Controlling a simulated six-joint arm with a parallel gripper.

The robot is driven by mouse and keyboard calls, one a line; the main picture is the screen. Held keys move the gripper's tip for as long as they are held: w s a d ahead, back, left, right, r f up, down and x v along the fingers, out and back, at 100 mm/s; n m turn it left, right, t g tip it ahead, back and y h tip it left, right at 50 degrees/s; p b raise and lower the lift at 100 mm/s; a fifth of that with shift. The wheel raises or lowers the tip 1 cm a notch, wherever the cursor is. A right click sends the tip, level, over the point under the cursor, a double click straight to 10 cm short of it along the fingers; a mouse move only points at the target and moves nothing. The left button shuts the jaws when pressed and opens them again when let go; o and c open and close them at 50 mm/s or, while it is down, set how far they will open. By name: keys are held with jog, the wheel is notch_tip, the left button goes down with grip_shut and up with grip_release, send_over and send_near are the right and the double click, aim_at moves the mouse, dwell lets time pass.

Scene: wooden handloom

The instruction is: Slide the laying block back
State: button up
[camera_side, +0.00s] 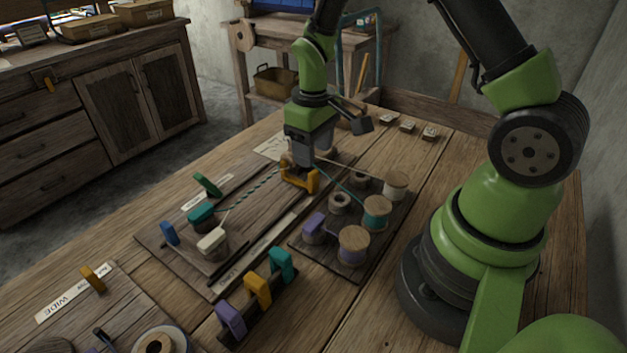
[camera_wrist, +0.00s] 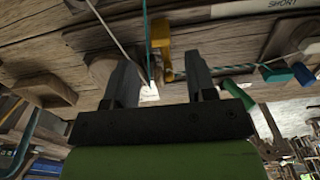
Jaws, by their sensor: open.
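A yellow-orange bracket-shaped block (camera_side: 304,181), seemingly the laying block, sits low on the wooden board where the yarns meet a twisted teal cord (camera_side: 252,197). It also shows in the wrist view (camera_wrist: 162,38), beyond the fingers, with the cord leaving to its right. My gripper (camera_side: 303,164) points down just behind and above it in the side view. In the wrist view my gripper's fingers (camera_wrist: 160,72) are spread, with no object visibly clamped. The gripper partly hides where the yarns converge, and contact with the block cannot be told.
A spool board (camera_side: 350,271) with several spools stands right of the cord. A rack with purple, orange (camera_side: 257,291) and teal blocks stands in front. A cream knob (camera_side: 212,243) and teal knob (camera_side: 201,217) stand at the cord's left end. Taut yarns cross near my gripper.

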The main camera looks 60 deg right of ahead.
aim_at(290, 215)
notch_tip(290, 215, down, 8)
jog(key=shift+f, duration=0.1)
dwell(0.4)
grip_shut()
jog(key=shift+a, duration=3.8)
